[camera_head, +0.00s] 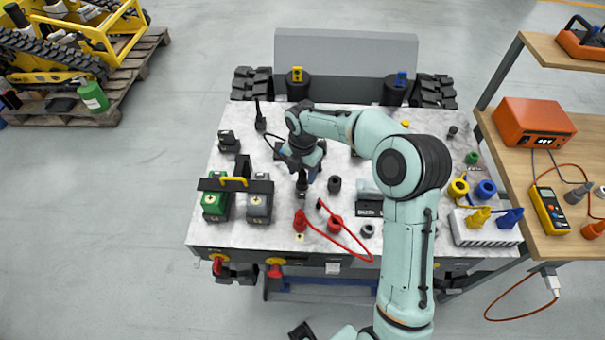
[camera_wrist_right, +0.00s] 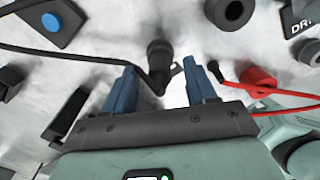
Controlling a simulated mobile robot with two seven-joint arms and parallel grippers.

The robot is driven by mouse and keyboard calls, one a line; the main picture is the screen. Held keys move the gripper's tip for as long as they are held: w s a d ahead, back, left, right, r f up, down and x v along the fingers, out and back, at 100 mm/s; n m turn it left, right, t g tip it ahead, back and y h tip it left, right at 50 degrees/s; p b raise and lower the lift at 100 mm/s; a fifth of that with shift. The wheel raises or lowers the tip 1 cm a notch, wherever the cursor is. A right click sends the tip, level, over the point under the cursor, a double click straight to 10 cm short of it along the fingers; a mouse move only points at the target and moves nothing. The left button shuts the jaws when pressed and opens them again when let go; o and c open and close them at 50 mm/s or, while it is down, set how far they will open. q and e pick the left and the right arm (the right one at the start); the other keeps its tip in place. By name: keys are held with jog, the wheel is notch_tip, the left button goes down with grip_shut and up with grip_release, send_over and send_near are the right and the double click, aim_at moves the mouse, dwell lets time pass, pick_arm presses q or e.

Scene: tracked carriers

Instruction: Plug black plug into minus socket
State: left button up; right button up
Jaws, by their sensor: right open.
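The black plug (camera_head: 302,187) stands upright on the pale worktop, under my right gripper; it also shows in the right wrist view (camera_wrist_right: 160,58) with its black cable running left. My right gripper (camera_head: 303,171) is open, its two blue fingers on either side of the plug in the wrist view, with nothing visibly clamped. A round black socket (camera_head: 335,184) stands just right of the plug; it also shows as a dark ring in the wrist view (camera_wrist_right: 233,11). I cannot read a minus mark on it. My left gripper is not in view.
A handled carrier with green (camera_head: 215,205) and grey (camera_head: 258,206) blocks stands left. A white block (camera_head: 485,234) with yellow and blue plugs is at right.

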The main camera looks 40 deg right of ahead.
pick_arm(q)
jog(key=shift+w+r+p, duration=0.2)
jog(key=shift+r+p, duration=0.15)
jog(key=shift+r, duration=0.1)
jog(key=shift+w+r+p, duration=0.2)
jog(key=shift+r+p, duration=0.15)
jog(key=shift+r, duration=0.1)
pick_arm(e)
notch_tip(320, 180, up, 12)
jog(key=shift+f, duration=0.25)
jog(key=c, duration=0.8)
jog(key=shift+f, duration=0.1)
grip_shut()
jog(key=shift+a+f+m+p, duration=0.15)
jog(key=shift+m+p, duration=0.25)
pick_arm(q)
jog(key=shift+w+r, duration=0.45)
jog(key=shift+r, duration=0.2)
pick_arm(e)
jog(key=shift+f+m, duration=0.2)
jog(key=shift+m, duration=0.2)
jog(key=shift+f+b, duration=1.95)
jog(key=shift+f, duration=1.05)
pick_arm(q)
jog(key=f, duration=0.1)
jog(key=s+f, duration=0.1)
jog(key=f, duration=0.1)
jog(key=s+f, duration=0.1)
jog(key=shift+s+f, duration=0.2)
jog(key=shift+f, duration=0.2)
